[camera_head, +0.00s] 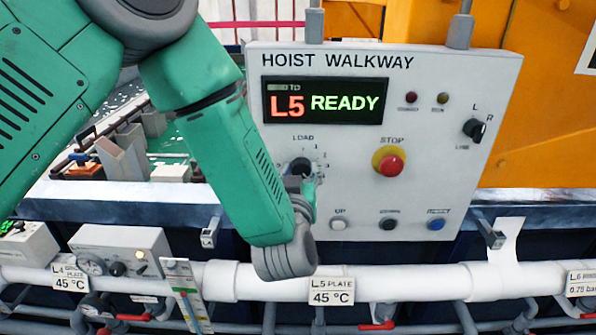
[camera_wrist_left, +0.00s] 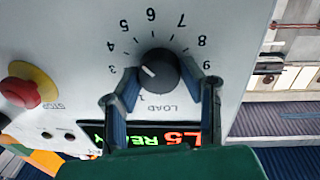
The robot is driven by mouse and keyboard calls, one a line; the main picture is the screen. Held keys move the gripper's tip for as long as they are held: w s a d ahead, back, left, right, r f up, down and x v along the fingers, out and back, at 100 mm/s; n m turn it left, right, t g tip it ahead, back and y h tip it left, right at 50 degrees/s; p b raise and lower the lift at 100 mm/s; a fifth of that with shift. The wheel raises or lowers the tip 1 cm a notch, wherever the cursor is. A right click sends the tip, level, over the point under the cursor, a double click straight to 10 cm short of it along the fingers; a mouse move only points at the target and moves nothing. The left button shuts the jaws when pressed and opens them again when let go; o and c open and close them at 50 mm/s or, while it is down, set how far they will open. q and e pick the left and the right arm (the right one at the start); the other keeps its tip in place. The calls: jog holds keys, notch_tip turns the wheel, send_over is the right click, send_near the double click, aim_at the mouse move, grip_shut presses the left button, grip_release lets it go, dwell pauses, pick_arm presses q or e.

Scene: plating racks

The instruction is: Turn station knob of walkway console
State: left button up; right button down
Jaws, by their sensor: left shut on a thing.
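The walkway console (camera_head: 440,70) is a pale panel labelled HOIST WALKWAY. Its display (camera_head: 326,101) reads L5 READY. The station knob (camera_head: 299,166) is a round dark dial under LOAD. My left gripper (camera_head: 303,183) reaches it from below, partly hidden by my green forearm. In the left wrist view, the panel appears upside down and the black station knob (camera_wrist_left: 160,68) sits between the two fingers of my left gripper (camera_wrist_left: 158,74), shut on it. Its white mark points toward the 3 side; the exact number is hard to tell. My right gripper is out of view.
A red STOP button (camera_head: 390,163) on a yellow ring is right of the knob. UP (camera_head: 338,224), black (camera_head: 388,223) and blue (camera_head: 436,223) buttons lie below. A selector switch (camera_head: 474,130) is at right. A white pipe (camera_head: 400,281) runs below the console.

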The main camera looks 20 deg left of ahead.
pick_arm(q)
jog(key=shift+w+a, duration=0.1)
jog(key=shift+a, duration=0.25)
jog(key=shift+d+y, duration=0.3)
jog(key=shift+d, duration=0.25)
jog(key=shift+n+b, duration=0.4)
jog(key=shift+b, duration=0.05)
jog(key=shift+a+n+b, duration=0.3)
jog(key=shift+n+b, duration=0.3)
jog(key=shift+f+n+b, duration=0.1)
jog(key=shift+n+b, duration=0.25)
jog(key=shift+n, duration=0.05)
jog(key=shift+d+n+b, duration=0.1)
jog(key=shift+n+b, duration=1.05)
jog(key=shift+n, duration=0.05)
jog(key=shift+n+b, duration=1.5)
jog(key=shift+n, duration=0.2)
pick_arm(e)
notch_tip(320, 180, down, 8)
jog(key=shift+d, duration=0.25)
pick_arm(q)
jog(key=shift+t, duration=0.3)
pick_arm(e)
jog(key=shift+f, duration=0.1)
